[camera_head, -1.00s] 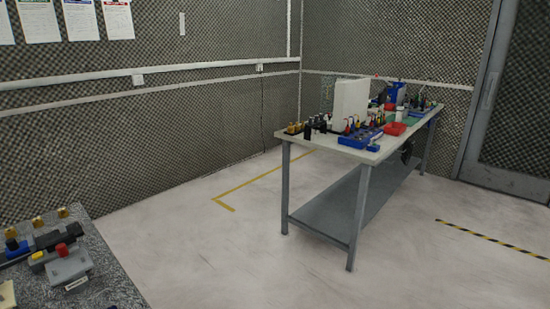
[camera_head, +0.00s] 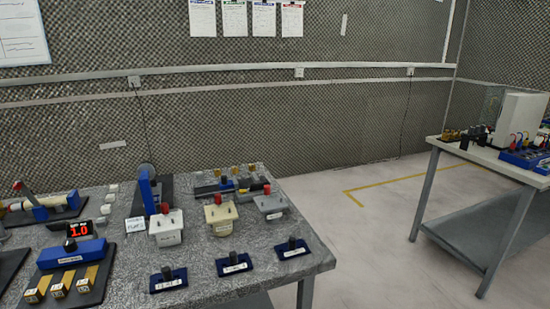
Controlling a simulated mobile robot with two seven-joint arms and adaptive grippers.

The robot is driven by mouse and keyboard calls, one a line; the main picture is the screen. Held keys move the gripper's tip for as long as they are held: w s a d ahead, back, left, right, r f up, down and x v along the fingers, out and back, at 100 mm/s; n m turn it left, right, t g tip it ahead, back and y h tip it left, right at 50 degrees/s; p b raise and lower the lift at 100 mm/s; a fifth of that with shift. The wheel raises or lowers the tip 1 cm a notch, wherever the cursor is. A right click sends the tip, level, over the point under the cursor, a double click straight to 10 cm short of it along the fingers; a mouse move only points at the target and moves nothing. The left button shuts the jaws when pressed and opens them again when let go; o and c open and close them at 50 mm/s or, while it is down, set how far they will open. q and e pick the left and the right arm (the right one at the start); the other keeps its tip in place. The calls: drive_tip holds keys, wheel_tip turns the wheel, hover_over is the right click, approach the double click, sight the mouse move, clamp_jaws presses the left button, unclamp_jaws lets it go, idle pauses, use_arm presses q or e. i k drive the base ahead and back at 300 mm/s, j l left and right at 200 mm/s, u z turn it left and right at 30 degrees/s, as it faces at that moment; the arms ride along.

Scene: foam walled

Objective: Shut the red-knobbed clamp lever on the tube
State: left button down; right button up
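At the left edge of the near bench, a fixture with a blue body (camera_head: 48,212) sits on a dark base plate. A pale tan tube (camera_head: 52,201) lies along it. A lever with a red knob (camera_head: 17,185) rises at a tilt near the left end of the tube. The fixture is small and near the picture's edge, so I cannot tell how the lever meets the tube. Neither of my grippers is in view.
The speckled grey bench (camera_head: 205,272) also holds a red digital display (camera_head: 78,231), brass blocks (camera_head: 60,285), several boxes with red knobs (camera_head: 166,230) and small blue stands (camera_head: 234,264). Open floor (camera_head: 385,225) separates it from a second table (camera_head: 488,156) at right.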

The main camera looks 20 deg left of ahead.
sight(19, 184)
drive_tip(key=k+j+u, duration=0.75)
drive_tip(key=j+u, duration=0.15)
